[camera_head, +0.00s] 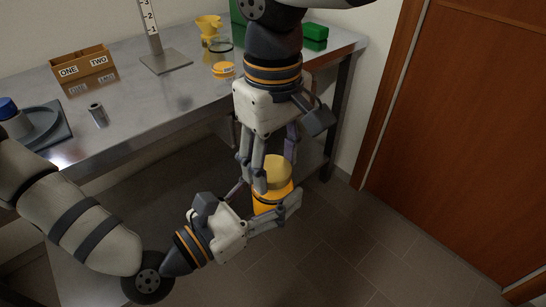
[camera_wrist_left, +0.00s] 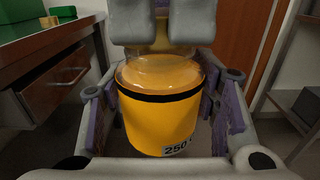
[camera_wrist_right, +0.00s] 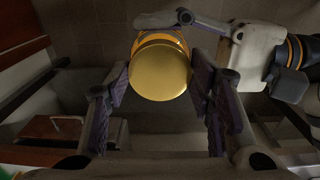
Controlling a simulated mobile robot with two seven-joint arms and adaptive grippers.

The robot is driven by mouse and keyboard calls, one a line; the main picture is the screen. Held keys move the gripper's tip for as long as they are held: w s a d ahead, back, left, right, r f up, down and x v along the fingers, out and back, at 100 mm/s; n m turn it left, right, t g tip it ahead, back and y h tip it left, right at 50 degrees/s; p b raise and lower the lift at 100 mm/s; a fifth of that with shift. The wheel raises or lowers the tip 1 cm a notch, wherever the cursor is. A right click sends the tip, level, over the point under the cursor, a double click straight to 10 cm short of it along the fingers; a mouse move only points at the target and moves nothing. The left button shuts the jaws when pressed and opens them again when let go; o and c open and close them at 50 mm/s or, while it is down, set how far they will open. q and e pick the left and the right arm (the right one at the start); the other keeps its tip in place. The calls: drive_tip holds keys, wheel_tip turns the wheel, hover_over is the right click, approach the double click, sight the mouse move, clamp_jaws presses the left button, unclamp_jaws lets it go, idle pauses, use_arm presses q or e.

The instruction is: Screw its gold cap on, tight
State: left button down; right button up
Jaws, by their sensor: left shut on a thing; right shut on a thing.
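The orange-yellow jar (camera_head: 270,203) stands upright in my left gripper (camera_head: 266,197), in the air in front of the bench. In the left wrist view the jar (camera_wrist_left: 160,120) shows a clear shoulder, a black band and a "250" label, with finger pads on both sides. The gold cap (camera_head: 272,172) is over the jar's mouth, held from above by my right gripper (camera_head: 274,160). In the right wrist view the cap's round top (camera_wrist_right: 160,72) is between the finger pads. Grey fingers partly hide the cap in the left wrist view; how far it is threaded cannot be told.
The steel bench (camera_head: 150,100) carries a wooden box (camera_head: 83,66) marked ONE and TWO, a scale stand (camera_head: 166,61), a small metal cylinder (camera_head: 98,115), a yellow funnel (camera_head: 209,27) and an orange tub (camera_head: 223,70). A brown door (camera_head: 470,130) is at right. The floor between is clear.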

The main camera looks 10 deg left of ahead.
drive_tip(key=shift+f, duration=0.5)
drive_tip(key=m, duration=1.3)
drive_tip(key=shift+m, duration=0.3)
drive_tip(key=shift+a, duration=0.1)
drive_tip(key=o, duration=0.8)
